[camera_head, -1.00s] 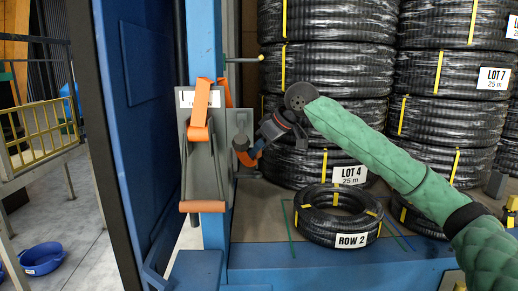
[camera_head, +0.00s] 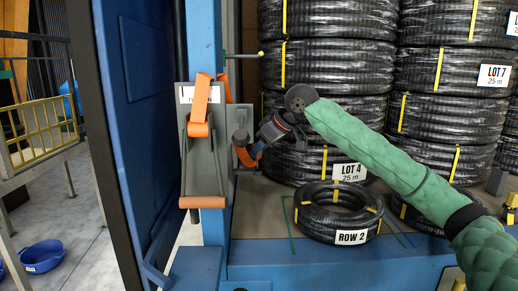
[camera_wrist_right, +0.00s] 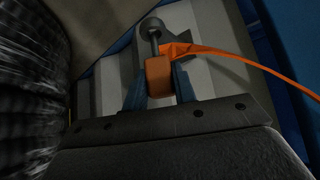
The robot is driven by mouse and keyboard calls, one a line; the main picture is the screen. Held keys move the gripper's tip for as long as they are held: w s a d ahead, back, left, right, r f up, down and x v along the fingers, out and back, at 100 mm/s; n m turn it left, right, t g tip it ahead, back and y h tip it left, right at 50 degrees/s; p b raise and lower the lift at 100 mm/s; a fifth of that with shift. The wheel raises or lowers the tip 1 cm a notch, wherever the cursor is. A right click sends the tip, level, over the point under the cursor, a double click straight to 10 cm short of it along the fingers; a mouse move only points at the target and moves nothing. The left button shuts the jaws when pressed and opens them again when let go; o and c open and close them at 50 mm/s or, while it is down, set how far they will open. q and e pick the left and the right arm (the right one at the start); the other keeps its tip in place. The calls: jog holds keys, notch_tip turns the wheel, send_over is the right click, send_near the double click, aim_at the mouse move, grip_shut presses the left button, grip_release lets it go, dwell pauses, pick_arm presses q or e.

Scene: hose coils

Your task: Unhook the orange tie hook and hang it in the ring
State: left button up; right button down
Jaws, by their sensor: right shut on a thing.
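My right gripper (camera_head: 252,150) is at the right side of the blue post, beside a grey bracket. In the right wrist view its two blue fingers (camera_wrist_right: 160,88) are shut on an orange block (camera_wrist_right: 159,75), which I take to be the tie hook's end. An orange strap (camera_wrist_right: 225,58) runs from there to the right. A grey round-headed stud (camera_wrist_right: 151,28) stands just beyond the block; I cannot tell whether they touch. In the head view the orange piece (camera_head: 245,157) curves below the grey knob (camera_head: 240,137). I cannot make out the ring clearly. My left gripper is out of view.
A grey plate (camera_head: 203,165) with an orange strap (camera_head: 200,105) and an orange bar (camera_head: 202,202) is on the blue post (camera_head: 205,40). Stacked black hose coils (camera_head: 325,110) stand close behind my gripper; a loose coil (camera_head: 338,212) lies below.

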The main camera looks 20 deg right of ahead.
aim_at(260, 158)
jog(key=shift+f+b, duration=0.35)
jog(key=shift+f, duration=1.15)
dwell(0.4)
jog(key=c, duration=0.9)
grip_release()
jog(key=shift+p+v, duration=0.5)
jog(key=shift+v, duration=1.75)
